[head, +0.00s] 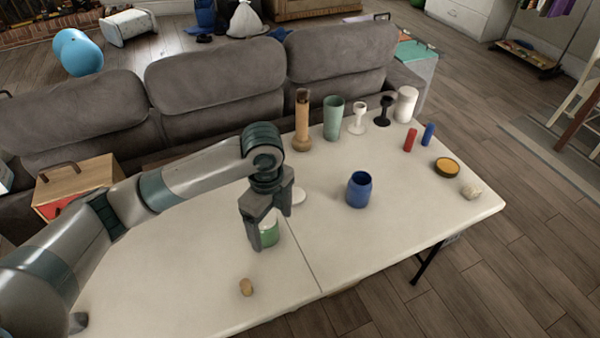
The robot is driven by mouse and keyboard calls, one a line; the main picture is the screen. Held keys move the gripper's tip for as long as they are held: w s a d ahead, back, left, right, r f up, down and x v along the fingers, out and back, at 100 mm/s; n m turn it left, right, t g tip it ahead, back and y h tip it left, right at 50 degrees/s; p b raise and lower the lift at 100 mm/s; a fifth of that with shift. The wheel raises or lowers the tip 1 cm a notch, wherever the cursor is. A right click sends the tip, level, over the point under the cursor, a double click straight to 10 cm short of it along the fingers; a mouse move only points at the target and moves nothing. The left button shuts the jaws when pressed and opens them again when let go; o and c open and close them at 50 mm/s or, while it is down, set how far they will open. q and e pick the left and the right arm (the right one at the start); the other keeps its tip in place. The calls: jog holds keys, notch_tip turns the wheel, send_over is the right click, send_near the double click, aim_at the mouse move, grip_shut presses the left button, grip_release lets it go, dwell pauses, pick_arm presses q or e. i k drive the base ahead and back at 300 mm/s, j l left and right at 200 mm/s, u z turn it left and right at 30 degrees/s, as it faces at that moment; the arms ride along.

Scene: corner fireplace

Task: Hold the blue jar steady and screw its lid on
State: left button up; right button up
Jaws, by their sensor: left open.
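The blue jar (359,190) stands upright and open-topped near the middle of the white table. My left gripper (267,226) is open and points down, to the left of the blue jar and apart from it. A green and white jar (268,237) stands just behind or between its fingers, partly hidden; I cannot tell whether they touch. A flat white disc (298,196) lies between the gripper and the blue jar, partly covered by the gripper. It may be a lid, but I cannot tell whose. My right gripper is not in view.
Along the table's (330,255) far edge stand a wooden mill (302,122), a green tumbler (333,118), two goblet-like pieces and a white canister (405,104). A cork-like piece (246,287) lies in front.

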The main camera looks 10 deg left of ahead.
aim_at(359, 189)
jog(key=i, duration=0.85)
